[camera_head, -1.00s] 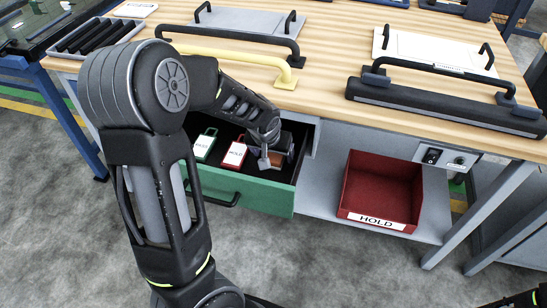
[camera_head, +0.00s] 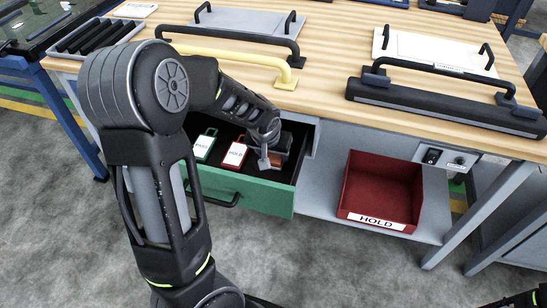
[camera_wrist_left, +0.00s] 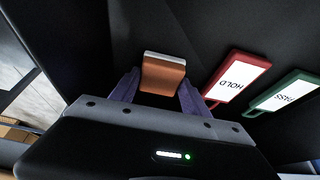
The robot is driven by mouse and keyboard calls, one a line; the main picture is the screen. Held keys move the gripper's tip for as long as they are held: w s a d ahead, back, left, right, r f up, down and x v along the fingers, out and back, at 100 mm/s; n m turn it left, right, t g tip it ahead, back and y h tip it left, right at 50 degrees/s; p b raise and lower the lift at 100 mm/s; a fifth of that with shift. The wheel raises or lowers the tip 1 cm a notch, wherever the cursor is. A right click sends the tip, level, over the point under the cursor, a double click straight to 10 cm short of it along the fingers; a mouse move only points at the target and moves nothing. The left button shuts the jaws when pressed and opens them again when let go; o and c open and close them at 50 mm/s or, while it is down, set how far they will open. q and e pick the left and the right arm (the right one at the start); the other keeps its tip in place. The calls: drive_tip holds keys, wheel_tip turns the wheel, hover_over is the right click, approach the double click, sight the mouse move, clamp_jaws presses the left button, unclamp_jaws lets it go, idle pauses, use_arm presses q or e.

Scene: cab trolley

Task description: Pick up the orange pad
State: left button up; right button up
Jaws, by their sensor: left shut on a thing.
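The orange pad (camera_wrist_left: 163,76) has a pale top edge and sits between the two fingers of my left gripper (camera_wrist_left: 160,90) in the left wrist view. The gripper is shut on it. In the head view my left gripper (camera_head: 270,158) reaches down into the right end of the open green-fronted drawer (camera_head: 252,192). Only a small part of the pad (camera_head: 276,160) shows there beside the fingers. I cannot tell whether the pad still touches the drawer floor. My right gripper is not in view.
A red HOLD tag (camera_head: 234,155) and a green PASS tag (camera_head: 204,145) lie in the drawer, left of the gripper. A red HOLD bin (camera_head: 381,192) stands on the shelf to the right. Handled parts, including a yellow handle (camera_head: 235,58), lie on the wooden benchtop above.

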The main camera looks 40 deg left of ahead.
sight(273, 156)
use_arm(q)
drive_tip(key=shift+c, duration=0.7)
drive_tip(key=shift+r, duration=0.1)
wheel_tip(273, 156, up, 10)
drive_tip(key=p, duration=0.2)
